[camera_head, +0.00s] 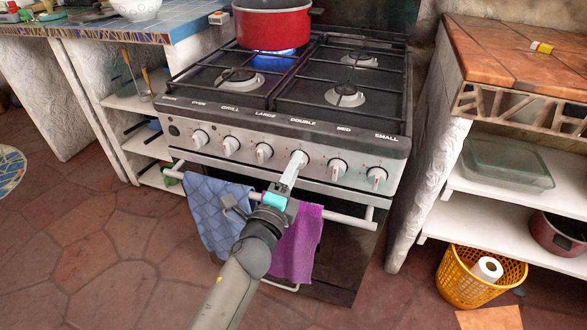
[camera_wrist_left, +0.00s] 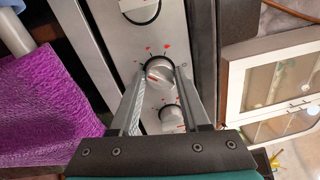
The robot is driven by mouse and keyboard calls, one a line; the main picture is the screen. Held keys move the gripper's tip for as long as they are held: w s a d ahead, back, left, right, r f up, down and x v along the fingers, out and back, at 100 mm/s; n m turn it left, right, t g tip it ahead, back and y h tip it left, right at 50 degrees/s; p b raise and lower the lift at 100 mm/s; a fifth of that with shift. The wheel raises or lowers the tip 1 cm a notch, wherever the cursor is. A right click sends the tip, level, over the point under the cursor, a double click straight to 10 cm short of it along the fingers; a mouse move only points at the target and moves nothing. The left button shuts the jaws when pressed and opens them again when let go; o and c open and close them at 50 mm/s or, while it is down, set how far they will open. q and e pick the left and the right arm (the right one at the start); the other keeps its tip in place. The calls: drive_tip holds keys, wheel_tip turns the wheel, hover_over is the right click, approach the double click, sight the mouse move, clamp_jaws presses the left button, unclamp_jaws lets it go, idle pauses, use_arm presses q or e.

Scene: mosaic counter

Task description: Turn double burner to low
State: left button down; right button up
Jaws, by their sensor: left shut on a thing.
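The stove's control panel (camera_head: 217,153) has a row of white knobs with printed labels above them. The double knob (camera_head: 299,157) is the one below the word DOUBLE. My left gripper (camera_head: 293,170) reaches up to it from below and is shut on it, hiding part of it. In the left wrist view the round knob (camera_wrist_left: 159,72) sits between the two fingers of the gripper (camera_wrist_left: 162,76), with red marks on the panel around it. A blue flame (camera_head: 275,52) burns under a red pot (camera_head: 272,24) at the back left. My right gripper is not in view.
An oven rail (camera_head: 345,219) runs below the knobs, with a blue towel (camera_head: 215,213) and a purple towel (camera_head: 297,248). Neighbouring knobs, the large knob (camera_head: 264,153) and the med knob (camera_head: 337,168), sit close on both sides. A yellow basket (camera_head: 462,285) stands at the right.

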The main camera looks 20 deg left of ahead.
use_arm(q)
drive_tip(key=shift+f+n, duration=0.1)
drive_tip(key=shift+n, duration=0.2)
idle(0.4)
drive_tip(key=shift+c, duration=2)
unclamp_jaws()
drive_tip(key=s+f+b, duration=0.1)
drive_tip(key=s, duration=1.4)
drive_tip(key=shift+s+a, duration=0.15)
drive_tip(key=shift+a, duration=0.2)
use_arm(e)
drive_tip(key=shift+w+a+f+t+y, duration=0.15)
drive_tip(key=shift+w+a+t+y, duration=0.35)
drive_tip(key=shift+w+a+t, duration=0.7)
